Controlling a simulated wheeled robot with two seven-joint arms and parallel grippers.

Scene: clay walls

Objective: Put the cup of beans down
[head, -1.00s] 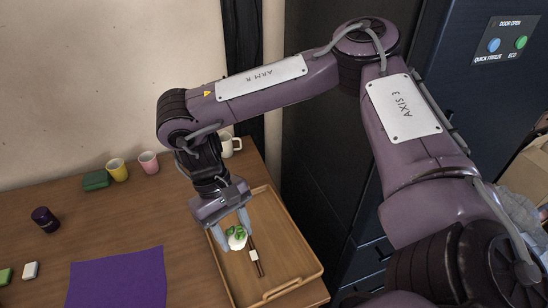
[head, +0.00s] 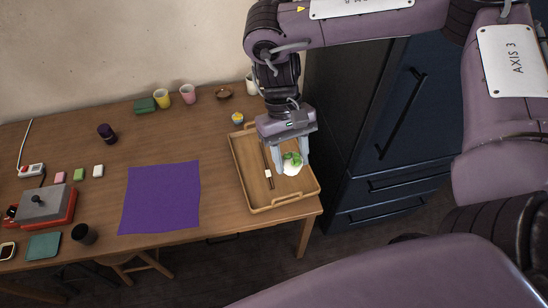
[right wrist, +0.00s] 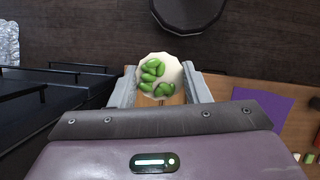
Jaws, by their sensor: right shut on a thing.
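The cup of beans is a white cup (head: 292,170) with green beans in its top. My right gripper (head: 291,163) is shut on it, one finger on each side. The cup appears upright, over the right part of the wooden tray (head: 243,175), to the right of a dark stick with a white band (head: 267,165). I cannot tell whether its base touches the tray. In the right wrist view the cup (right wrist: 173,78) sits between the fingertips, its base hidden. My left gripper is not in view.
A purple mat (head: 160,200) lies left of the tray. A small blue-and-yellow cup (head: 237,119), a brown bowl (head: 223,93), a pink cup (head: 188,94) and a yellow cup (head: 161,96) stand behind. A dark blue cabinet (head: 395,120) stands close on the right.

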